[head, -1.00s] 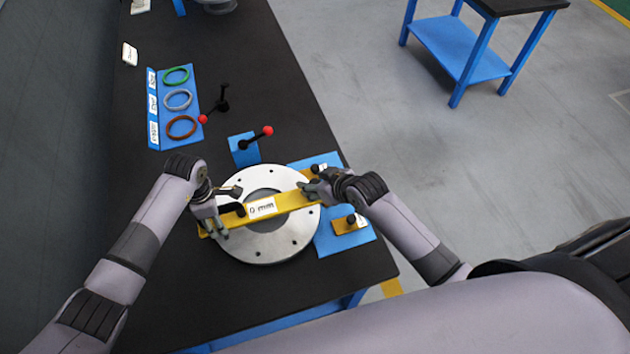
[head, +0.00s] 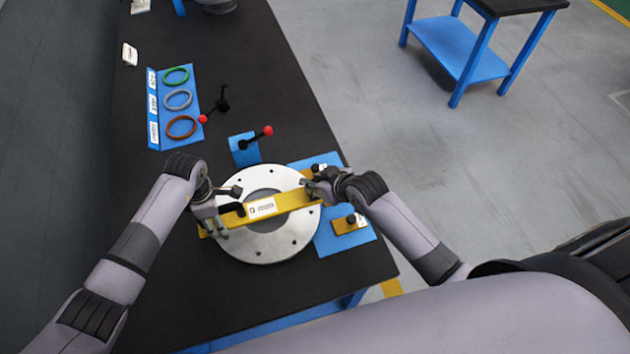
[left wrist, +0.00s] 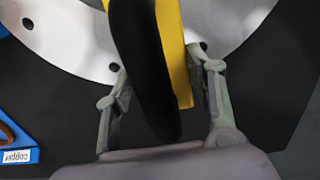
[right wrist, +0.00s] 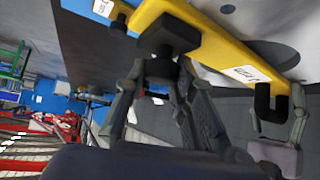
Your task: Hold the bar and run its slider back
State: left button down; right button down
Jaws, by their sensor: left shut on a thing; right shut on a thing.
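The yellow bar (head: 270,207) lies across the silver flanged disc (head: 288,243), with a white label in its middle. My left gripper (head: 212,218) is shut on the bar's left end. In the left wrist view, its fingers (left wrist: 160,95) stand either side of the yellow bar (left wrist: 178,60) and a black handle (left wrist: 145,60). My right gripper (head: 313,188) is at the bar's right end. In the right wrist view, its fingers (right wrist: 158,95) are closed around a black slider piece (right wrist: 168,40) on the yellow bar (right wrist: 215,45).
A blue mat (head: 325,243) with a small yellow block (head: 346,226) lies right of the disc. A red-knobbed lever (head: 266,131) stands behind it. A blue board with green, grey and brown rings (head: 181,126) lies further back. Open black table (head: 260,65) lies behind.

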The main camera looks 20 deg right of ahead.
jog(key=shift+s+f, duration=0.1)
jog(key=shift+f, duration=0.1)
jog(key=shift+a, duration=0.2)
jog(key=a, duration=0.6)
jog(key=shift+s+a+f, duration=0.1)
jog(key=shift+a, duration=0.1)
jog(key=c, duration=1.3)
grip_release()
